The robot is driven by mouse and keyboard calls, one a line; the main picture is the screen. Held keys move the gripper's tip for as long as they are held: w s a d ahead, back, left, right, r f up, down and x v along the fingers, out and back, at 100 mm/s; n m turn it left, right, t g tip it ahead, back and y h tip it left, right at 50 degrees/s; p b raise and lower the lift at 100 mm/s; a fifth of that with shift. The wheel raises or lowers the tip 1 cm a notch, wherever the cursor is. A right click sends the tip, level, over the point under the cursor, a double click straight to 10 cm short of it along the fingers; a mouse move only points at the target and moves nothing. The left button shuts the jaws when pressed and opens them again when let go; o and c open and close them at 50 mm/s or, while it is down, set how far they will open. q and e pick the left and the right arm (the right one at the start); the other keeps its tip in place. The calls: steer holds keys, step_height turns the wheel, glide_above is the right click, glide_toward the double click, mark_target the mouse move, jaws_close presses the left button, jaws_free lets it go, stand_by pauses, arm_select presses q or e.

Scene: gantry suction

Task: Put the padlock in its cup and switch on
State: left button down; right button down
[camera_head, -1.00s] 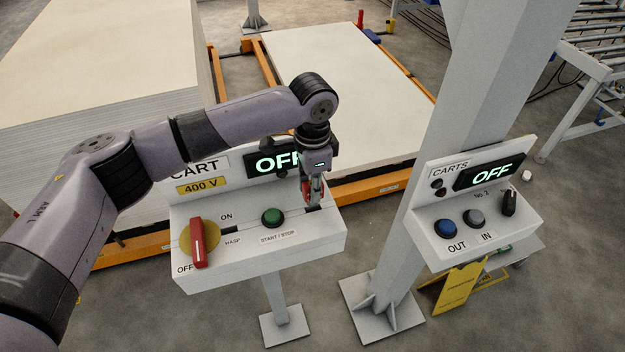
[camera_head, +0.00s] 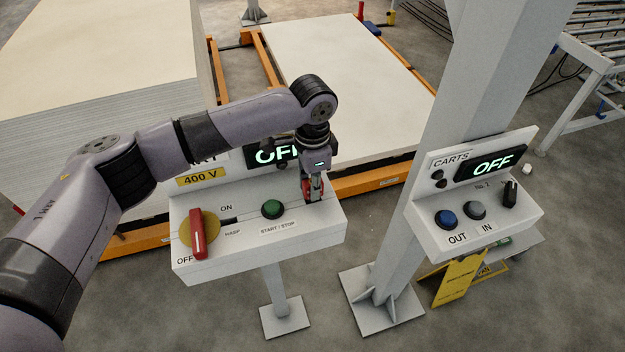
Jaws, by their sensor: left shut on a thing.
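My left gripper (camera_head: 314,194) points down over the right end of the CART control box (camera_head: 222,257). It is shut on the red padlock (camera_head: 307,191), mostly hidden by the fingers, low at the box top. The cup cannot be made out beneath the gripper. The red switch handle (camera_head: 198,236) on its yellow disc (camera_head: 186,232) points down, near the OFF mark. The CART display (camera_head: 268,155) reads OFF, partly covered by my left wrist. My right gripper is not in view.
A green START / STOP button (camera_head: 272,208) sits between switch and gripper. A second box, CARTS (camera_head: 478,241), stands at the right with its display reading OFF. A grey column (camera_head: 432,165) rises between the boxes. Stacked boards (camera_head: 90,75) lie behind my arm.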

arm_select(q)
steer(key=shift+f, duration=0.9)
steer(key=c, duration=1.3)
jaws_free()
step_height(320, 180, up, 12)
steer(key=shift+f, duration=0.1)
steer(key=shift+o, duration=0.4)
